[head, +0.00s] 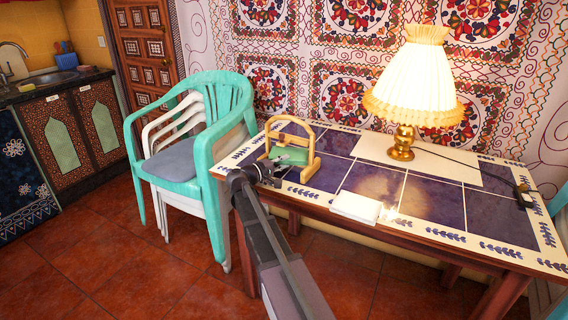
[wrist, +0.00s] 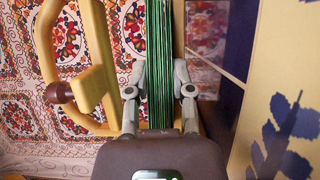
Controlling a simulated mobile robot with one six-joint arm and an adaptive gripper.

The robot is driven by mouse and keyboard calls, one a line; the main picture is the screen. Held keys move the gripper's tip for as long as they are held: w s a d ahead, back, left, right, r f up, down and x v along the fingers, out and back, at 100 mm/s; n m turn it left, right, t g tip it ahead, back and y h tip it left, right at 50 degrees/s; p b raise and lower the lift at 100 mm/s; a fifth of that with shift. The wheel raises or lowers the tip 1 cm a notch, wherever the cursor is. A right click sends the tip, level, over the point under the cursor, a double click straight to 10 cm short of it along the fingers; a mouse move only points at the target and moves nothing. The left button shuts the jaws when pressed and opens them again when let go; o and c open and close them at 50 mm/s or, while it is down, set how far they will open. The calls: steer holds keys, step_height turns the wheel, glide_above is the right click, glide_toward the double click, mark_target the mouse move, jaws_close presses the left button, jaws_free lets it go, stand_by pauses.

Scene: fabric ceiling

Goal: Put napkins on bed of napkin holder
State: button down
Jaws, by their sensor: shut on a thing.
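The green napkins (wrist: 158,60) form a stack seen edge-on in the wrist view, between the two fingers of my gripper (wrist: 159,92). My gripper is shut on them. In the head view the napkins (head: 288,156) appear flat, within the outline of the napkin holder. The wooden napkin holder (head: 315,162) stands upright on the tiled table's left end, with an arched frame and a crossbar. In the wrist view its arch and bar (wrist: 92,90) are left of the napkins. I cannot tell whether the napkins touch the bed, which is mostly hidden.
The tiled table (head: 425,200) also holds a lit lamp (head: 403,140), a flat white object (head: 357,207) near the front edge and a small dark item (head: 524,194) at the right. Stacked plastic chairs (head: 190,130) stand close to the table's left end.

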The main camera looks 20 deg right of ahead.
steer(key=shift+c, duration=2.4)
jaws_free()
steer(key=shift+f, duration=0.1)
steer(key=shift+r, duration=0.2)
steer(key=v, duration=1.2)
